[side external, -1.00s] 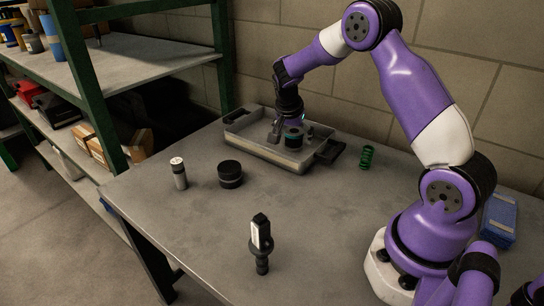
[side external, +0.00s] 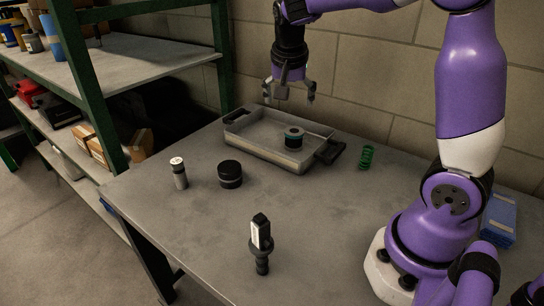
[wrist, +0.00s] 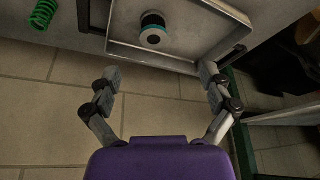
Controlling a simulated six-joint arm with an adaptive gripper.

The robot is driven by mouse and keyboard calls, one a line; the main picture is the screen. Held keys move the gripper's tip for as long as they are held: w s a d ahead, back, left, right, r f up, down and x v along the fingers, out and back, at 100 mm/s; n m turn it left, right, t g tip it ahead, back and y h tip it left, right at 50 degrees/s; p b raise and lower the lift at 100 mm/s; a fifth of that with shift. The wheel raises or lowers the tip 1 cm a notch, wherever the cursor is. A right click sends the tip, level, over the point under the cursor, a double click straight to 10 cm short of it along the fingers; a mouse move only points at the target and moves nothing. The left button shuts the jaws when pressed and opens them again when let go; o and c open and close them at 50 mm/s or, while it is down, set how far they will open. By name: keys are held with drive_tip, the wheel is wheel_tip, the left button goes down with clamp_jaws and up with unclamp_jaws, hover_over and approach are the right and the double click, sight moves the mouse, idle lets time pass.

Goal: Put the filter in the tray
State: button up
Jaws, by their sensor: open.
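The filter (side external: 293,138), a short dark cylinder with a teal band and a pale top, stands inside the grey tray (side external: 262,152), towards its right end. In the wrist view the filter (wrist: 153,28) also shows inside the tray (wrist: 205,47). My gripper (side external: 289,98) is open and empty, raised well above the tray's back edge and apart from the filter. In the wrist view my gripper (wrist: 160,78) has its fingers spread wide with nothing between them.
A green spring (side external: 367,158) stands right of the tray. A black round cap (side external: 230,175), a white-and-black cylinder (side external: 179,173) and a black injector-like part (side external: 261,245) stand on the table (side external: 330,230). A blue box (side external: 499,222) lies at the right. A brick wall is close behind.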

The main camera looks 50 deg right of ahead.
drive_tip(key=s+a+r+n+t+y, duration=0.1)
drive_tip(key=s+a+n+t+y, duration=0.2)
drive_tip(key=s+a+n, duration=0.9)
drive_tip(key=shift+s+a+n+y, duration=0.3)
drive_tip(key=shift+s+a+y, duration=0.1)
drive_tip(key=shift+s, duration=0.15)
